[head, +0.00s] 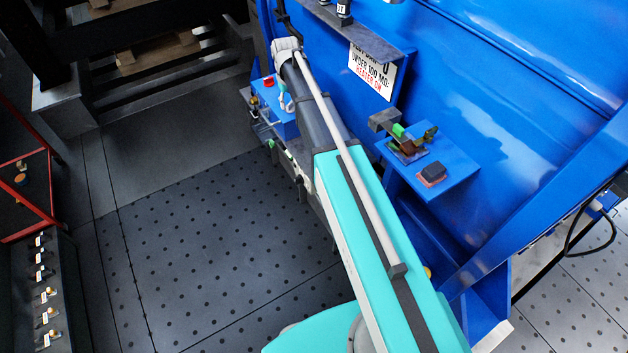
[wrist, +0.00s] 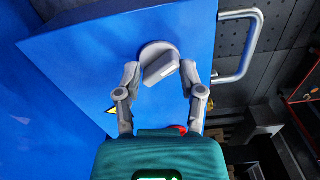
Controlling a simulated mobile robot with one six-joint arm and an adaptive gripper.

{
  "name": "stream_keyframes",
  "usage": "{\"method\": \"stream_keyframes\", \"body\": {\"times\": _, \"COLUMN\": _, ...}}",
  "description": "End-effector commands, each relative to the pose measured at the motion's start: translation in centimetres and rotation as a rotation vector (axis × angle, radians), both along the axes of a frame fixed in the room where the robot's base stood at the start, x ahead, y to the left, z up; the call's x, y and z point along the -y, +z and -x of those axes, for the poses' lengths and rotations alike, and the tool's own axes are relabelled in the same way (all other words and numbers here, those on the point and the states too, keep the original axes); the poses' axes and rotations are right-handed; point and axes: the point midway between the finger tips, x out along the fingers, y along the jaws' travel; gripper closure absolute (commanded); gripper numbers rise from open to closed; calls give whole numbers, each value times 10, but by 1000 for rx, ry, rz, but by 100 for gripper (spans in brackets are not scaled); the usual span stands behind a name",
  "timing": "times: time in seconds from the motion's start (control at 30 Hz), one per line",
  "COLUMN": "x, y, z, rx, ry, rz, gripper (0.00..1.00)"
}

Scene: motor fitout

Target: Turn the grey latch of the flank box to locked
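The grey latch (wrist: 160,66) is a round knob with a raised bar, set on the blue face of the flank box (wrist: 85,65) in the wrist view. Its bar lies tilted in the picture. My gripper (wrist: 159,72) is open, with one finger on each side of the latch. The right fingertip is close to the bar's right end; I cannot tell if it touches. A gap shows between the left finger and the bar. In the head view my arm hides most of that area, and the latch is not visible there.
A grey bar handle (wrist: 255,45) stands to the right of the latch. A yellow warning sticker (wrist: 110,110) is at lower left. In the head view, a blue shelf (head: 455,163) with small parts juts from the blue wall right of my arm. The dark perforated floor (head: 210,240) is clear.

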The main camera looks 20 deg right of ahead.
Motion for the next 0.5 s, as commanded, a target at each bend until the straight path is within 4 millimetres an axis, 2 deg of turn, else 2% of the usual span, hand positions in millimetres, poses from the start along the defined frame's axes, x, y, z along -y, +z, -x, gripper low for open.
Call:
{"method": "stream_keyframes", "body": {"times": 0.2, "x": 0, "y": 0, "z": 0, "rx": 1, "ry": 141, "rz": 0, "gripper": 50}}
{"method": "stream_keyframes", "body": {"times": 0.3, "x": 0, "y": 14, "z": 0, "rx": 1, "ry": 135, "rz": 0, "gripper": 50}}
{"method": "stream_keyframes", "body": {"times": 0.5, "x": 0, "y": 31, "z": 0, "rx": 0, "ry": 132, "rz": 0, "gripper": 50}}
